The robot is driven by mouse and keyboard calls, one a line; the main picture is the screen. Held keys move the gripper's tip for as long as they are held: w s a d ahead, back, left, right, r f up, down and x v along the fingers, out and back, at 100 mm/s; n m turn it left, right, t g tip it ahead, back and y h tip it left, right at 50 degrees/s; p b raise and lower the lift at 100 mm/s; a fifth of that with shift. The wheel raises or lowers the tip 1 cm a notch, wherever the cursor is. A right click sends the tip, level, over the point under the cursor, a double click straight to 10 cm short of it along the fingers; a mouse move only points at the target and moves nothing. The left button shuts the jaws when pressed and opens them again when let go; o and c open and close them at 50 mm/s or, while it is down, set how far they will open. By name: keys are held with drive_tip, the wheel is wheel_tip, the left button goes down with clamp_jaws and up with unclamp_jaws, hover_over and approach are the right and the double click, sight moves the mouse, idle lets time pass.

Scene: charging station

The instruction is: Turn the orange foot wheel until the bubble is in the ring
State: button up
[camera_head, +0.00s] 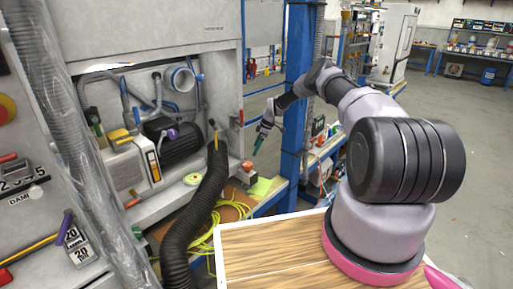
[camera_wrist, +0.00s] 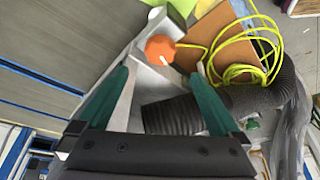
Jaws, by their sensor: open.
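The orange foot wheel (camera_wrist: 160,48) shows in the wrist view, ahead of my fingertips and between their lines, with a small white mark on its near edge. In the head view the wheel (camera_head: 248,165) is a small orange shape at the lower right corner of the grey machine. My gripper (camera_wrist: 157,76) is open, its two teal fingers apart with nothing between them. A small round green-rimmed disc (camera_head: 193,179) lies left of the wheel; I cannot make out a bubble or ring.
A thick black ribbed hose (camera_head: 194,220) rises just left of the wheel; it also shows in the wrist view (camera_wrist: 172,115). Yellow cable coils (camera_head: 232,208) lie below. A blue post (camera_head: 295,100) stands right of the machine. Open floor (camera_head: 460,150) lies at the right.

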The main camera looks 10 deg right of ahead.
drive_tip(key=m+t+h, duration=0.3)
drive_tip(key=m+h, duration=0.1)
drive_tip(key=m, duration=0.9)
approach(248, 164)
drive_tip(key=x, duration=0.9)
drive_tip(key=shift+w+a, duration=0.1)
drive_tip(key=shift+w, duration=0.1)
drive_tip(key=c, duration=1.3)
drive_tip(key=shift+y, duration=0.3)
